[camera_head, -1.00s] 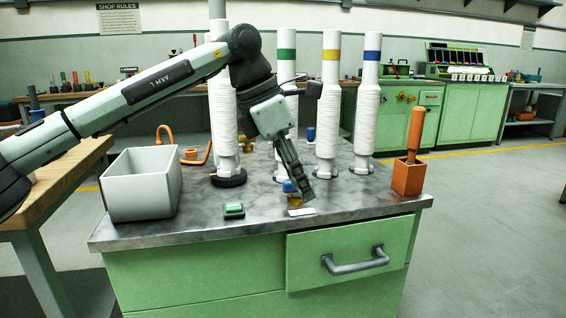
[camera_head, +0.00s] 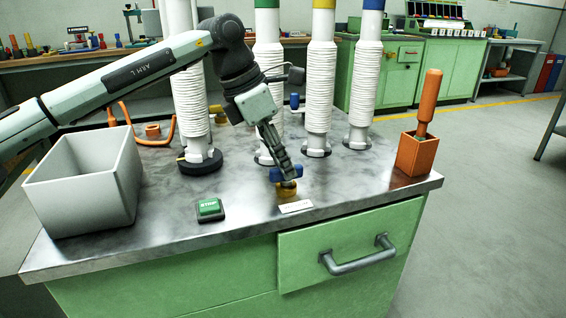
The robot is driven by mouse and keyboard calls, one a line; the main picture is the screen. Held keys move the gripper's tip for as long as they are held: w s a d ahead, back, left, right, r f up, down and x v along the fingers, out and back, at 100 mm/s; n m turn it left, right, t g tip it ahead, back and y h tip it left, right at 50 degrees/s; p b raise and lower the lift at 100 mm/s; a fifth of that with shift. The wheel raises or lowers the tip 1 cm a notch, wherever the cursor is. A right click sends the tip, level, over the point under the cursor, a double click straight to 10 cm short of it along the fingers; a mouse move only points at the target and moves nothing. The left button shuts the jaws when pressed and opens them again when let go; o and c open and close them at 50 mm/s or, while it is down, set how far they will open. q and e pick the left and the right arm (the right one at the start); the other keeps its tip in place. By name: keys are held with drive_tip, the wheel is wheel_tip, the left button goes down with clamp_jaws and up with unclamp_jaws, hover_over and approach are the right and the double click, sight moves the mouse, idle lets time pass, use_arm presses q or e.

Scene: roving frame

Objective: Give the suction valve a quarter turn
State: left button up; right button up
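A small valve with a blue handle (camera_head: 276,175) and a brass-coloured base (camera_head: 286,190) stands at the front of the metal worktop, behind a small white label plate (camera_head: 296,207). I cannot read the label. My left gripper (camera_head: 288,174) points down at this valve, its fingers overlapping the handle, with blue showing on both sides. The fingers are seen nearly edge-on, so I cannot tell whether they grip the handle. Another blue handle (camera_head: 294,101) shows farther back among the hoses. My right gripper is not in view.
White ribbed hoses (camera_head: 320,90) rise from the worktop (camera_head: 240,240) behind the valve. A green button box (camera_head: 210,209) and grey bin (camera_head: 85,190) stand left. An orange holder (camera_head: 416,155) with an orange-handled tool stands right. A drawer (camera_head: 350,250) is below.

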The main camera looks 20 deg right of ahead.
use_arm(q)
drive_tip(key=shift+d+f, duration=0.25)
drive_tip(key=shift+f, duration=0.35)
clamp_jaws()
